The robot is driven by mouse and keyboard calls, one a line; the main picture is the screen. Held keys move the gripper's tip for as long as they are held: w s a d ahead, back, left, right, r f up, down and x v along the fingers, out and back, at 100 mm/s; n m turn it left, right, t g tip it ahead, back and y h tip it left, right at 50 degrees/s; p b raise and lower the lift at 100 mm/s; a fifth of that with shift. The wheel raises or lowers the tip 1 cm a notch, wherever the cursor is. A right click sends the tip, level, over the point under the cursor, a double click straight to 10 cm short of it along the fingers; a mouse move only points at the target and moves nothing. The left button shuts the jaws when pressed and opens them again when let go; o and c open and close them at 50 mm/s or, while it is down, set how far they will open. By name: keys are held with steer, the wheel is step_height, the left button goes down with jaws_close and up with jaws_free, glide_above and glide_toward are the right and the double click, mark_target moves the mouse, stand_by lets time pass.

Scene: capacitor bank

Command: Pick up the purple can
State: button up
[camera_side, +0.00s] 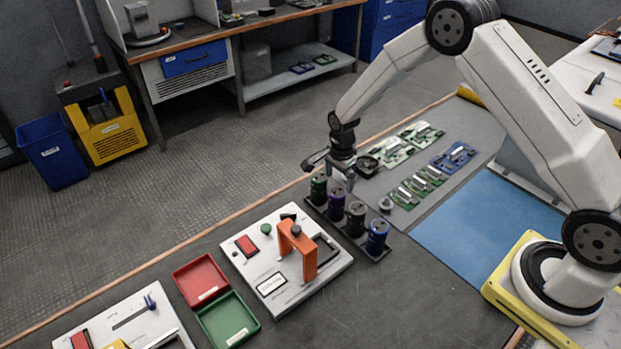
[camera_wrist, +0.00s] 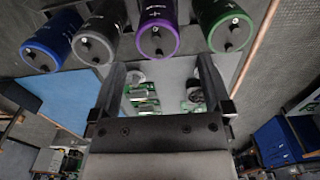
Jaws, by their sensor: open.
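The purple can (camera_side: 337,204) stands upright in a dark rack, second from the far end of a row of cans. It also shows in the wrist view (camera_wrist: 157,27), at the top, its dark end facing the camera. My gripper (camera_side: 340,174) is just above and behind the row, near the purple and green cans. In the wrist view my gripper (camera_wrist: 161,66) has its two fingers spread wide, with nothing between them. The purple can appears beyond the fingertips, roughly in line with the gap, and does not appear gripped.
Beside the purple can stand a green can (camera_side: 318,188) and a dark can (camera_side: 355,218); a blue can (camera_side: 377,236) ends the row. Circuit boards (camera_side: 423,183) lie behind. A panel with an orange bracket (camera_side: 297,248) and red (camera_side: 200,280) and green (camera_side: 228,319) trays lie left.

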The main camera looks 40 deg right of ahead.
mark_target(337, 191)
steer(key=shift+s+a+f, duration=0.1)
steer(key=shift+f, duration=1.6)
steer(key=shift+a+f, duration=0.1)
steer(key=shift+f, duration=1.6)
jaws_close()
